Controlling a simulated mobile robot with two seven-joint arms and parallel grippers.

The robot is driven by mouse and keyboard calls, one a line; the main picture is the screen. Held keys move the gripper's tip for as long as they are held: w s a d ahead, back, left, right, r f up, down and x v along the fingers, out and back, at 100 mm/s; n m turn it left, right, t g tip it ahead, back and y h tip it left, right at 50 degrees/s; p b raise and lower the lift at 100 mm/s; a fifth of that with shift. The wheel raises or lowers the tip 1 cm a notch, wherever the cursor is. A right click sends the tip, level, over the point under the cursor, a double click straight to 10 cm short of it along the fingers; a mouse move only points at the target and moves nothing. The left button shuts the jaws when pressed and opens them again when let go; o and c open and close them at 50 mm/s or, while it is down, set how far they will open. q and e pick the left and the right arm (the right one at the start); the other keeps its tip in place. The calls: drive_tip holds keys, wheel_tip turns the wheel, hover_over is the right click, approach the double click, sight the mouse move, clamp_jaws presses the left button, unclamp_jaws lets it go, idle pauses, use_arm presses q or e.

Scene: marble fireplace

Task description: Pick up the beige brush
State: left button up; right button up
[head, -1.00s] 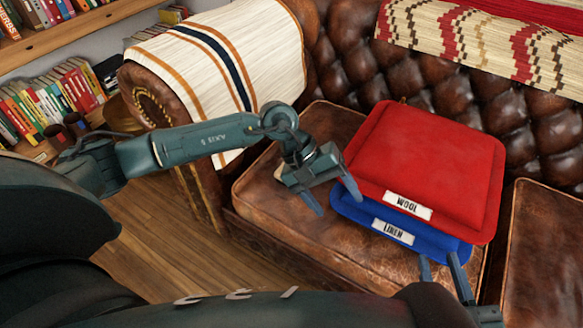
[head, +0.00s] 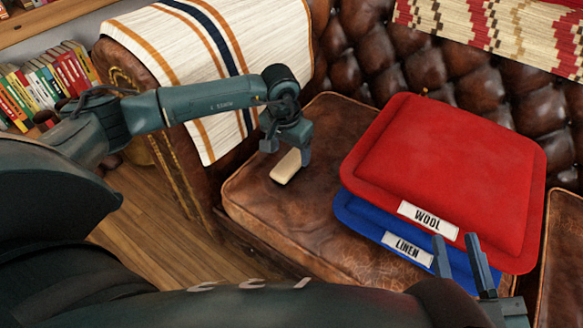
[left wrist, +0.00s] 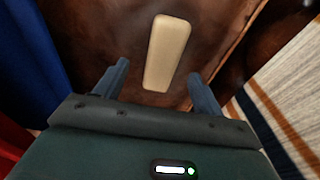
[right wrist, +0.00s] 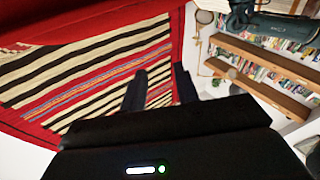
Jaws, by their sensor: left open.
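The beige brush (head: 286,167) is a small pale block lying on the brown leather seat, left of the stacked cushions. My left gripper (head: 287,148) is right above it, pointing down, with its fingers apart. In the left wrist view the brush (left wrist: 167,52) lies lengthwise ahead of the gap between the open fingers (left wrist: 158,72), with nothing gripped.
A red cushion labelled WOOL (head: 440,170) lies on a blue one labelled LINEN (head: 365,222), close right of my left gripper. The sofa arm with a striped cloth (head: 210,60) rises at the left. The seat (head: 265,215) in front of the brush is bare.

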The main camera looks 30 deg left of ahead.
sight(291, 160)
use_arm(q)
drive_tip(key=f+b, duration=0.1)
drive_tip(key=f, duration=0.1)
drive_tip(key=w+f, duration=0.1)
drive_tip(key=f, duration=0.1)
drive_tip(key=f+b, duration=0.1)
drive_tip(key=f, duration=0.1)
drive_tip(key=shift+w+a+b, duration=0.1)
drive_tip(key=shift+w+b, duration=0.15)
drive_tip(key=shift+b, duration=0.05)
drive_tip(key=shift+c, duration=0.2)
drive_tip(key=c, duration=1.1)
